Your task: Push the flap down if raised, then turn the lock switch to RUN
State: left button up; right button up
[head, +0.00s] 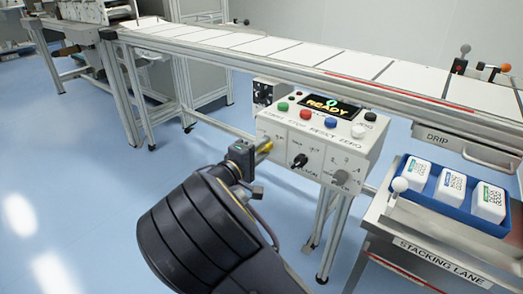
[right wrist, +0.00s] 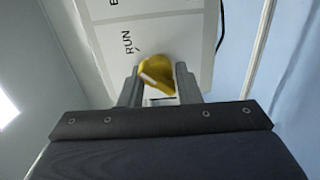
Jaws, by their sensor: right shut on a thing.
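In the right wrist view the yellow switch (right wrist: 154,72) sits between the two fingers of my right gripper (right wrist: 158,82), close to a RUN label with a tick mark. A raised flap cannot be made out. The lower part of the switch is partly hidden. My left gripper is not in view.
Coloured buttons (head: 331,123) line the box's sloped top. A black rotary knob (head: 299,161) and a grey knob (head: 341,177) are to the right of the switch. A blue tray (head: 452,209) of white containers stands at right. The floor (head: 90,170) at left is clear.

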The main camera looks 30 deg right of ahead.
jog(key=o, duration=0.9)
jog(key=shift+o, duration=0.2)
jog(key=p+v, duration=0.2)
jog(key=v, duration=0.6)
